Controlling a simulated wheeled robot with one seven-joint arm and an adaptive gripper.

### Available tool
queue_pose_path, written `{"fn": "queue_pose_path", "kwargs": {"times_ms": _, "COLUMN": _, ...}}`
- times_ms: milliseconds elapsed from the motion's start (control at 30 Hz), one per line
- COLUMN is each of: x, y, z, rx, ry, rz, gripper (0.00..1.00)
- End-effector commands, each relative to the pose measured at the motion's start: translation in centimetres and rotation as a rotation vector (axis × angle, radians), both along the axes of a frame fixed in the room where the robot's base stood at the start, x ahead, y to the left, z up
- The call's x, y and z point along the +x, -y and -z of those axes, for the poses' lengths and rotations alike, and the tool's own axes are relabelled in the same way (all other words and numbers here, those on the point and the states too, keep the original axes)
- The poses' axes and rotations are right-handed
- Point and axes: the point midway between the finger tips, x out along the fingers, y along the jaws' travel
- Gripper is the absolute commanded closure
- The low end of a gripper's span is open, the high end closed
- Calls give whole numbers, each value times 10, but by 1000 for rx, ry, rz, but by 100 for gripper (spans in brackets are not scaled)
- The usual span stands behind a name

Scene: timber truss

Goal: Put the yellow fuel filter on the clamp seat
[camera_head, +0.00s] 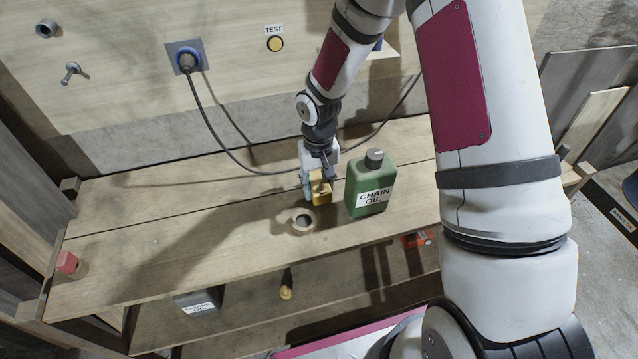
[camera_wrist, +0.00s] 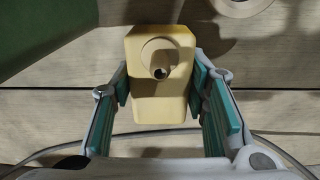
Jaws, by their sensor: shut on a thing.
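The yellow fuel filter (camera_head: 321,192) appears as a boxy yellow block, held by my gripper (camera_head: 313,186) over the upper timber shelf. In the wrist view the filter (camera_wrist: 160,105) has a round stub with a small dark hole facing the camera. The fingers of my gripper (camera_wrist: 161,88) press on its left and right sides. I cannot tell if its underside touches the shelf. No part is clearly recognisable as the clamp seat; a tan ring (camera_head: 296,229) lies on the shelf just in front of the filter, and its edge shows in the wrist view (camera_wrist: 240,8).
A green chain oil can (camera_head: 360,190) stands close to the right of my gripper. A cable (camera_head: 208,121) runs from a wall socket behind. A red item (camera_head: 68,262) is at the shelf's left end. The shelf's left half is mostly clear. A small yellow object (camera_head: 286,291) is below.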

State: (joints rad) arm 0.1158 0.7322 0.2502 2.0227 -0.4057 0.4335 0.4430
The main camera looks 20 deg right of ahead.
Motion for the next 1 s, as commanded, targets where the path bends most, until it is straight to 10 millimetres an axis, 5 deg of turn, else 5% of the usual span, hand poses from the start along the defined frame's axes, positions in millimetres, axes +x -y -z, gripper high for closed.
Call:
{"fn": "queue_pose_path", "kwargs": {"times_ms": 233, "x": 0, "y": 0, "z": 3, "rx": 0, "ry": -1, "rz": 0, "gripper": 91}}
{"fn": "queue_pose_path", "kwargs": {"times_ms": 267, "x": 0, "y": 0, "z": 3, "rx": 0, "ry": -1, "rz": 0, "gripper": 57}}
{"fn": "queue_pose_path", "kwargs": {"times_ms": 367, "x": 0, "y": 0, "z": 3, "rx": 0, "ry": -1, "rz": 0, "gripper": 39}}
{"fn": "queue_pose_path", "kwargs": {"times_ms": 767, "x": 0, "y": 0, "z": -3, "rx": 0, "ry": 1, "rz": 1, "gripper": 39}}
{"fn": "queue_pose_path", "kwargs": {"times_ms": 1000, "x": 3, "y": 1, "z": -39, "rx": 0, "ry": 6, "rz": 1, "gripper": 39}}
